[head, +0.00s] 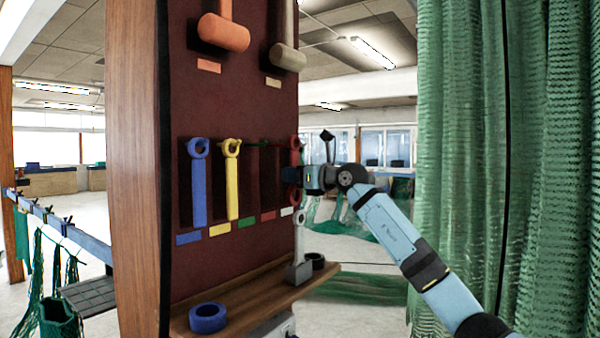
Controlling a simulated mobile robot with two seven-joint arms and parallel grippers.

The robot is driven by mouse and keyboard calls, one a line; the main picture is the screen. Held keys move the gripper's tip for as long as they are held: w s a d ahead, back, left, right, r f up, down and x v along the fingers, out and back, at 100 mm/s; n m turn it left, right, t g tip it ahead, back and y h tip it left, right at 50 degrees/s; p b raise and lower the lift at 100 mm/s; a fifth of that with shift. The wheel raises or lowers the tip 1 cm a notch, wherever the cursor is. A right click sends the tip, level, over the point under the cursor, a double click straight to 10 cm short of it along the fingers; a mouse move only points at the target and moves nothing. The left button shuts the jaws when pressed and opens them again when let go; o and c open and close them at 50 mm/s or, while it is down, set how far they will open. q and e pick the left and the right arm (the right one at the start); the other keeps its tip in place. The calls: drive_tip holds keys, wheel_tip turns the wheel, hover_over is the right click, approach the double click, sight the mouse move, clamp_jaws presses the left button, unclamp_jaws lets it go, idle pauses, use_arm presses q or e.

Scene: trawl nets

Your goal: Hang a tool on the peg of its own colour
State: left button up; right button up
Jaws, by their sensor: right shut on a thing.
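My right gripper (292,176) is at the right edge of the dark red tool board (240,100). It is shut on a red tool (296,144) with a ring at its top, held upright; the gripper hides its middle. A blue tool (199,190) and a yellow tool (232,190) hang by their rings on the board, above blue and yellow labels. A green peg (259,144) to their right is bare, above a green label (247,222). A red label (268,216) and a white label (287,211) follow. My left gripper is not in view.
A pale grey ringed tool (299,245) stands upright on the wooden shelf (250,292) below. A blue ring (208,318) and a dark ring (316,261) lie on it. Orange and beige mallets hang above. Green netting (510,150) hangs at the right.

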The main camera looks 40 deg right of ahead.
drive_tip(key=shift+f+p+x, duration=0.25)
drive_tip(key=shift+p+x, duration=0.2)
drive_tip(key=shift+x, duration=0.7)
drive_tip(key=shift+f+p+x, duration=0.25)
drive_tip(key=shift+p+x, duration=0.15)
drive_tip(key=shift+x, duration=0.75)
drive_tip(key=shift+w, duration=0.1)
drive_tip(key=o, duration=1.1)
drive_tip(key=shift+f, duration=0.1)
drive_tip(key=shift+s+d, duration=0.1)
drive_tip(key=shift+s, duration=0.15)
drive_tip(key=shift+b+v, duration=2.45)
drive_tip(key=shift+v, duration=4.3)
